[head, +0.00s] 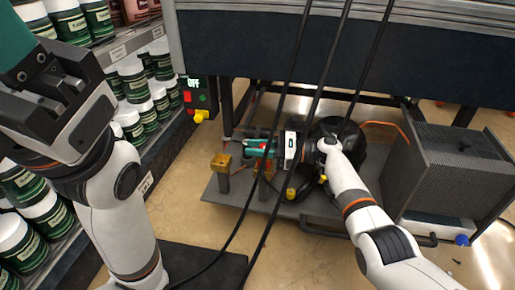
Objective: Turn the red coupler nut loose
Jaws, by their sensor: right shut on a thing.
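My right gripper (247,147) is down at the low pump cart, its teal body beside a small patch of red that I take for the red coupler nut (265,143). It is shut on the nut; its fingers and most of the nut are small and largely hidden by the gripper body. Brass-coloured blocks on posts (221,162) stand beside and below it. My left arm rises at the left, with the teal part of my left gripper (15,40) at the upper left edge.
A control box (194,97) reading OFF, with red and green buttons and a yellow part, stands left of the cart. Shelves of green-and-white jars (135,80) line the left. A finned grey box (450,165) is at the right. Dark cables hang across the middle; a dark bench spans the back.

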